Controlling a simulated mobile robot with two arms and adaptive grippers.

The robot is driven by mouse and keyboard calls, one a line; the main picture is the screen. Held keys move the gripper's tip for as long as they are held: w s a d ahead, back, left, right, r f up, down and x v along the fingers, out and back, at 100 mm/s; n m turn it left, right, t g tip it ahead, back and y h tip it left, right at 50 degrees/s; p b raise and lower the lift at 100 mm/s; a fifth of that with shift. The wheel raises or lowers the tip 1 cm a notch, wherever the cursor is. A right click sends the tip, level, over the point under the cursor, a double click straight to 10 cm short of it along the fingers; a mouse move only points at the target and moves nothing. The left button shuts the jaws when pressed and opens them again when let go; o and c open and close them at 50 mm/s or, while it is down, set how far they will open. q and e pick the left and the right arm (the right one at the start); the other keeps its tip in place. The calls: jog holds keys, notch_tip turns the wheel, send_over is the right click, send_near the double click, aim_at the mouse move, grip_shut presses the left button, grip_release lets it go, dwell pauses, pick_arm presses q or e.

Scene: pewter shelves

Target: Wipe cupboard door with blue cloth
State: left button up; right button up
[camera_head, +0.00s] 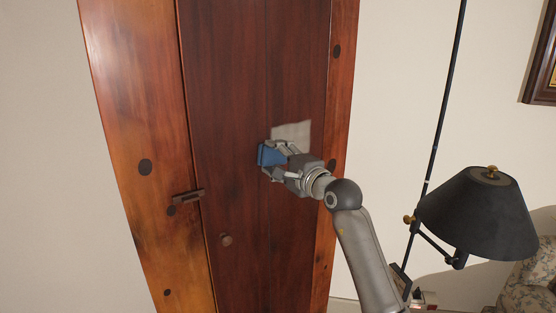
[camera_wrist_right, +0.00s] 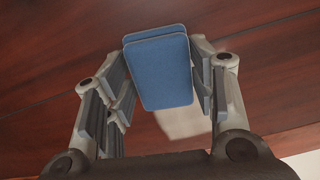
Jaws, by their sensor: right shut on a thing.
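The cupboard door (camera_head: 225,95) is dark reddish wood with a small round knob (camera_head: 226,240). My right gripper (camera_head: 268,162) is shut on the blue cloth (camera_head: 265,155), right at the door's face. In the right wrist view the blue cloth (camera_wrist_right: 160,75) looks like a folded flat pad between the fingers of the right gripper (camera_wrist_right: 160,85). A pale greyish patch (camera_head: 292,134) shows on the door just above and right of the gripper, and it also shows in the wrist view (camera_wrist_right: 184,122) behind the cloth. Whether the cloth touches the door I cannot tell. My left gripper is not in view.
The lighter orange-brown cupboard frame (camera_head: 140,90) has a dark latch (camera_head: 188,196) at the door's left edge. A lamp with a black shade (camera_head: 478,215) and a tall dark pole (camera_head: 445,95) stands right of my arm. A patterned armchair (camera_head: 530,285) is at lower right.

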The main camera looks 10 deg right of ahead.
jog(key=shift+w+d+f+b, duration=0.15)
jog(key=shift+d+b, duration=0.15)
jog(key=shift+d, duration=0.2)
jog(key=w+d+b, duration=0.2)
jog(key=d, duration=0.3)
jog(key=shift+w+d+b, duration=0.2)
jog(key=shift+d+b, duration=0.05)
jog(key=shift+b, duration=0.15)
